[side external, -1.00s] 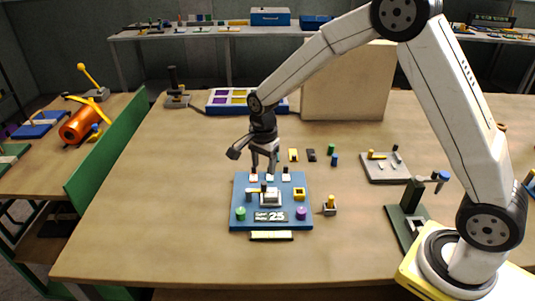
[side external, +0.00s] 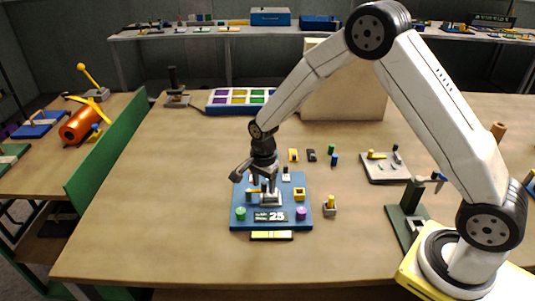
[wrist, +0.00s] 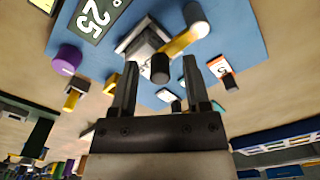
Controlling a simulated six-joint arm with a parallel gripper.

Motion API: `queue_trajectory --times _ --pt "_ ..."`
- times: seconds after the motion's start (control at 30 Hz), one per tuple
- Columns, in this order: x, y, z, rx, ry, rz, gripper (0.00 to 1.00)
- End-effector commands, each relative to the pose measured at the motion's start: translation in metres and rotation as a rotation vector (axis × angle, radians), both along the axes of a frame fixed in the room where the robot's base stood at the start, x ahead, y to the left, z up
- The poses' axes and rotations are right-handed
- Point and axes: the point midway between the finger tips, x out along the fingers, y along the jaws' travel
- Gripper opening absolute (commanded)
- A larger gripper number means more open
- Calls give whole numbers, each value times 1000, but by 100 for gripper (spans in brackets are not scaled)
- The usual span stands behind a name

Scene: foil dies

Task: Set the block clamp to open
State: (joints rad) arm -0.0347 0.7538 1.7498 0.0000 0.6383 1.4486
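The blue board (side external: 238,222) lies on the table and bears the block clamp at its middle. In the wrist view the clamp shows as a yellow lever arm (wrist: 180,42) running from a grey post (wrist: 190,18) to a black knob (wrist: 160,68). Beside the lever is a pale metal block (wrist: 141,42). My gripper (side external: 264,184) points down over the clamp, hiding part of it in the side view. In the wrist view my gripper (wrist: 159,64) is open, its two fingers apart with the black knob appearing between their tips. Whether a finger touches the knob cannot be told.
The board also has a purple knob (side external: 302,213), a green knob (side external: 240,213), a "25" plate (side external: 271,217) and a yellow square fixture (side external: 299,195). A small grey block with a yellow peg (side external: 330,206) stands just right. The table's left front is clear.

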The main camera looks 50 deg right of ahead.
Motion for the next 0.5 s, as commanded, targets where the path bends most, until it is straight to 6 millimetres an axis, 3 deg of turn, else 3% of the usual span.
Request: queue_trajectory --times 0.03,0.1,0.2,0.5 --pt "0 0 0 0 0 0 48" --pt "0 0 0 0 0 0 26" --pt "0 0 0 0 0 0 0" --pt "0 0 0 0 0 10 0"
